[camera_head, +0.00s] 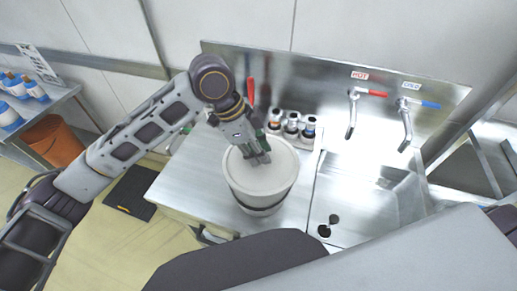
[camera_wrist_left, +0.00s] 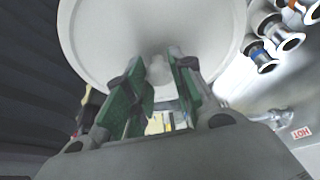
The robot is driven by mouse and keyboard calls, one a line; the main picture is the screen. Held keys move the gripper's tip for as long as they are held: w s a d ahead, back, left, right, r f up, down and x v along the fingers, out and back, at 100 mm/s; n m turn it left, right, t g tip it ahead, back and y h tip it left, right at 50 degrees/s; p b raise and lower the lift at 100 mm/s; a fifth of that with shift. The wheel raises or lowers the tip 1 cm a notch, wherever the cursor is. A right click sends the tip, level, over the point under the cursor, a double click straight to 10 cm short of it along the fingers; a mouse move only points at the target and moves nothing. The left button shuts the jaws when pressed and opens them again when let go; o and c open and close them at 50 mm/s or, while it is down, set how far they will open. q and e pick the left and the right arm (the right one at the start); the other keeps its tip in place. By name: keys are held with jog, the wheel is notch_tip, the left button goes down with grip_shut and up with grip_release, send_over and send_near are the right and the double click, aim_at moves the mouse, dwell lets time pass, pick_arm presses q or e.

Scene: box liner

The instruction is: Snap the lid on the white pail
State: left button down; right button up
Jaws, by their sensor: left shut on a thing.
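The white pail (camera_head: 258,199) stands upright on the steel counter left of the sink. The round white lid (camera_head: 283,172) covers its top. Whether the lid's rim is pressed down all round cannot be told. My left gripper (camera_head: 261,158) reaches down over the lid from behind and hides part of it. My right gripper is not in view.
Several small bottles (camera_head: 291,124) stand in a row behind the pail. The sink (camera_head: 365,203) with two taps lies to the right. A red-handled tool (camera_head: 251,91) is by the back wall. Bare counter (camera_head: 185,190) shows left of the pail.

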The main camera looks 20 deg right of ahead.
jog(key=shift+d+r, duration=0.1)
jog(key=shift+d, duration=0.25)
pick_arm(q)
jog(key=shift+p, duration=0.45)
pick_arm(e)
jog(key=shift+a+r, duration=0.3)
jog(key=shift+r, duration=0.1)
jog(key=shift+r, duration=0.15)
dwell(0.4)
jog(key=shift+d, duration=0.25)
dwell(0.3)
pick_arm(q)
jog(key=shift+f+p, duration=0.1)
jog(key=shift+p, duration=0.45)
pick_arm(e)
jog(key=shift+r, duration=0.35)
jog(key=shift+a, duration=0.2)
pick_arm(q)
jog(key=shift+f+p, duration=0.1)
jog(key=shift+p, duration=0.4)
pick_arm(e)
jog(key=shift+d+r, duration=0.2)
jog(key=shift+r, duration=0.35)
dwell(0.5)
